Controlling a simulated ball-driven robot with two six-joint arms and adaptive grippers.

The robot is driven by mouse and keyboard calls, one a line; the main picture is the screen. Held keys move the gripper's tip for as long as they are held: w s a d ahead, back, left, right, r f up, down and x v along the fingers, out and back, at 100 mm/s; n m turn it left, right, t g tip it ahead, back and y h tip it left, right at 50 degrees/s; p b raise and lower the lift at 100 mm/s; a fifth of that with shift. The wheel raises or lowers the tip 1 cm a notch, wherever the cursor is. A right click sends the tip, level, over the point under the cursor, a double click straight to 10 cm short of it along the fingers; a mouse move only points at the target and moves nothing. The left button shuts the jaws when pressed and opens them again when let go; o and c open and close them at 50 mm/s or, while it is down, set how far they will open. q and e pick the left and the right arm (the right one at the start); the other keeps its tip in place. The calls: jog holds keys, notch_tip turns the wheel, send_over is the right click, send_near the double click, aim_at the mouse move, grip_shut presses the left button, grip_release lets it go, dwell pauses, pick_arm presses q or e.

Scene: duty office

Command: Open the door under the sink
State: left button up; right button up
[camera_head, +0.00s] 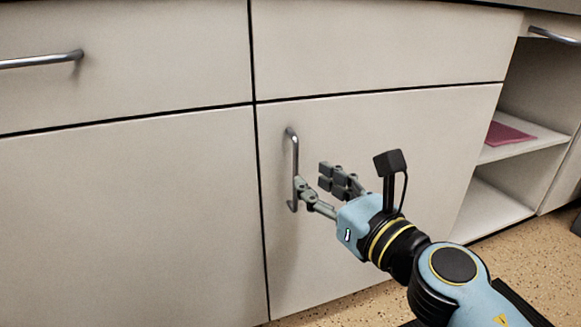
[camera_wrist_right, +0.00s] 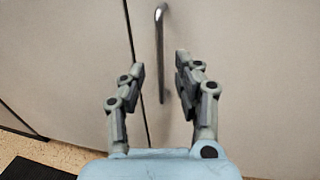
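The pale cabinet door (camera_head: 370,130) with a vertical metal bar handle (camera_head: 293,150) is shut, flush with the panels around it. My right gripper (camera_head: 311,178) is open in front of the handle's lower half. In the head view one finger overlaps the bar and the other fingers are to its right. In the right wrist view the handle (camera_wrist_right: 161,30) shows between the spread fingers (camera_wrist_right: 157,68), closer to the right-hand ones. I cannot tell whether any finger touches it. The sink is not in view, and neither is my left gripper.
A drawer front (camera_head: 380,45) is above the door, and another drawer with a horizontal handle (camera_head: 40,60) is at upper left. Open shelves (camera_head: 525,138) with a pink item (camera_head: 508,133) are at right. Speckled floor (camera_head: 530,255) lies below.

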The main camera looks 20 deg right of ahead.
aim_at(297, 168)
jog(key=x, duration=0.6)
jog(key=shift+w+a+f, duration=0.1)
jog(key=shift+w, duration=0.15)
jog(key=shift+c, duration=0.3)
grip_shut()
